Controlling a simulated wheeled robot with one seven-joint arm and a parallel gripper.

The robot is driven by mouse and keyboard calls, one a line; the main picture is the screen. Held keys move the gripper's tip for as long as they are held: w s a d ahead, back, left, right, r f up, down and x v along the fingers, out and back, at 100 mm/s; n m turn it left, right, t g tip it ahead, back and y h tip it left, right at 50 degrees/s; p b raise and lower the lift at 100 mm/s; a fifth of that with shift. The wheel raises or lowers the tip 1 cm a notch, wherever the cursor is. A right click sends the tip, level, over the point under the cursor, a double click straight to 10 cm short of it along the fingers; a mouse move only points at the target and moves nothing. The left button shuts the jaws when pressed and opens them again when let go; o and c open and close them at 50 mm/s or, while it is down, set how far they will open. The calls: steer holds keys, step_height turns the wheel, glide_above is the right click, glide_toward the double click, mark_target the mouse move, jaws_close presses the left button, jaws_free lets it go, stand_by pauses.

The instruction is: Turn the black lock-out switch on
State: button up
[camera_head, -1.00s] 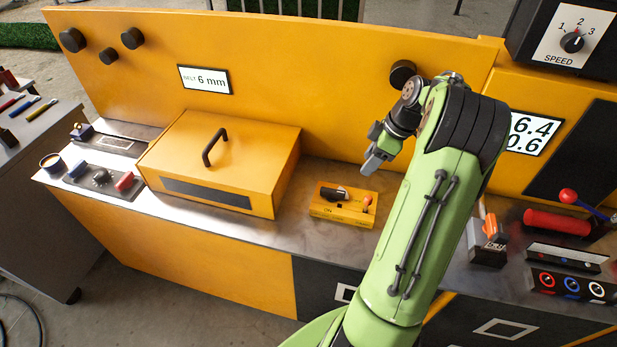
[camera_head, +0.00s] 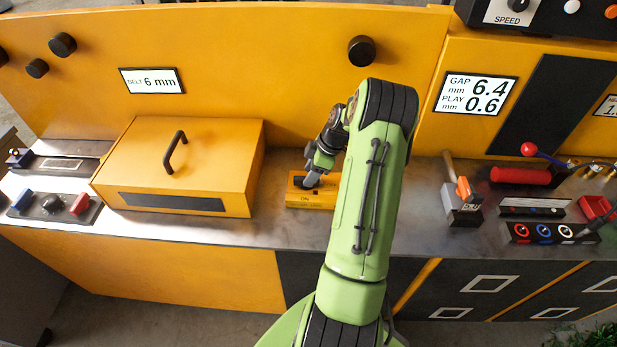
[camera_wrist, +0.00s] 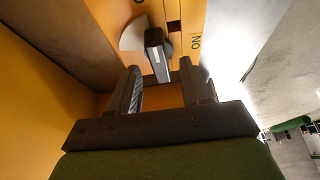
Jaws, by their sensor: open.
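The black lock-out switch (camera_wrist: 157,52) shows in the wrist view as a dark bar handle with a white stripe on a pale round disc. It sits on a yellow box (camera_head: 296,198), with the word ON printed to the right of the handle in the wrist view. My gripper (camera_wrist: 162,70) is open, with one finger on each side of the handle's line. The handle's near end is at about the fingertips; I cannot tell whether they touch it. In the head view my gripper (camera_head: 311,181) is over the box and hides most of the switch.
A yellow case with a black handle (camera_head: 180,165) stands close on the left of the switch box. A yellow panel (camera_head: 240,70) rises behind. On the right are a block with an orange lever (camera_head: 462,200) and a red cylinder (camera_head: 520,175). Bare metal bench lies between.

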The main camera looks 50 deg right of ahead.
steer(key=shift+x, duration=1.05)
jaws_close()
